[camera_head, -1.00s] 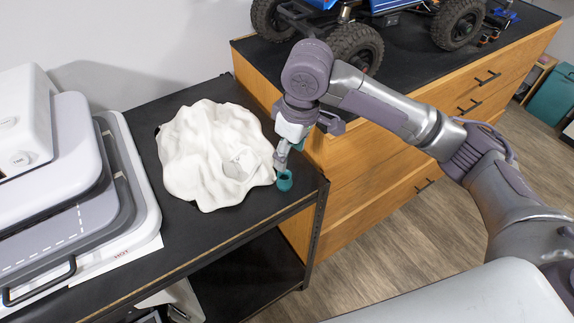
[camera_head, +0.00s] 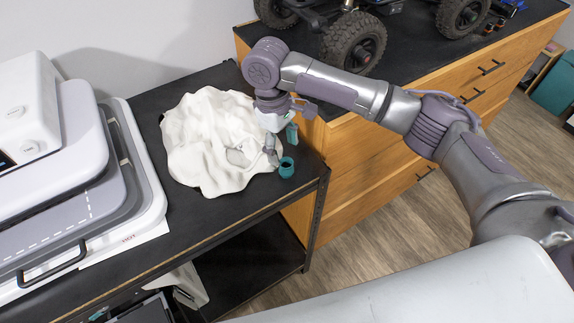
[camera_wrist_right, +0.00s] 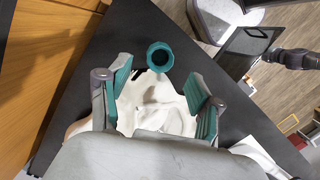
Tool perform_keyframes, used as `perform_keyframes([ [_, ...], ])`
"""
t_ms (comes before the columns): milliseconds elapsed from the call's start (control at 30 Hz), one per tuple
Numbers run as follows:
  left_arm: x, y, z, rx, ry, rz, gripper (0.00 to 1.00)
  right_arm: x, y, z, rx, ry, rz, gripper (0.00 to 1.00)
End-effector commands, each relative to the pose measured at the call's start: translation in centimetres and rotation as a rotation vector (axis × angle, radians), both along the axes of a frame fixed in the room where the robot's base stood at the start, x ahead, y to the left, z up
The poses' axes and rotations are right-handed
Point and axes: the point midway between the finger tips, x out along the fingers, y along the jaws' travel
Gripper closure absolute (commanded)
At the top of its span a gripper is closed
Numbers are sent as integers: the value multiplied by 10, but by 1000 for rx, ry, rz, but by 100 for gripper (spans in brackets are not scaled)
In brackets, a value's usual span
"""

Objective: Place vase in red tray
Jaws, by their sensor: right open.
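The vase is a small teal pot (camera_head: 286,168) with a round dark opening. It stands upright on the black table near its right front corner, beside the white crumpled cloth. It also shows in the right wrist view as a teal ring (camera_wrist_right: 160,57), just beyond the fingertips. My right gripper (camera_head: 281,147) is open and empty, with its fingers at the cloth's edge, just behind and left of the vase. In the right wrist view its two teal-padded fingers (camera_wrist_right: 160,82) are spread apart. My left gripper is not in view. No red tray shows.
A white crumpled cloth (camera_head: 212,140) covers the middle of the black table (camera_head: 190,235). A white and grey press machine (camera_head: 85,160) stands at the left. A wooden drawer cabinet (camera_head: 400,140) with an RC crawler (camera_head: 352,42) on top stands at the right.

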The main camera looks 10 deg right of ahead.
Motion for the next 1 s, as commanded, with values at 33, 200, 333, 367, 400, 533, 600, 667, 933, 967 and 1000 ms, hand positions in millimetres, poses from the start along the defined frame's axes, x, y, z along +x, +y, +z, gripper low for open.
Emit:
perform_keyframes([
  [33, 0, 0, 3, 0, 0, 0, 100, -1, -1, -5, -1, 1, -1, 36],
  [200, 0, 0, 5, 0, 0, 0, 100, -2, -2, -17, -1, 1, 0, 36],
  [333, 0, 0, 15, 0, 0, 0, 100, -5, -5, -30, -2, 2, 0, 36],
  [367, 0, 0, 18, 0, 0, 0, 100, -5, -6, -34, -2, 2, 0, 36],
  [400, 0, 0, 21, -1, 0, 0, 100, -6, -6, -41, -3, 2, 0, 36],
  [533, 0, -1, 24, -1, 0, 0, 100, -8, -7, -59, -1, 1, 0, 36],
  [600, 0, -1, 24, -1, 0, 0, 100, -8, -8, -64, -1, -1, 0, 36],
  [667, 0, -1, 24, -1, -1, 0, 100, -8, -8, -66, 1, -2, 0, 36],
  [933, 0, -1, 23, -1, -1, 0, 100, -8, -8, -67, 1, -2, 1, 51],
  [967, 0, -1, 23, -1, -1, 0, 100, -8, -8, -67, 1, -2, 1, 56],
  [1000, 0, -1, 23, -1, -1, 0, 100, -8, -8, -67, 1, -2, 1, 62],
])
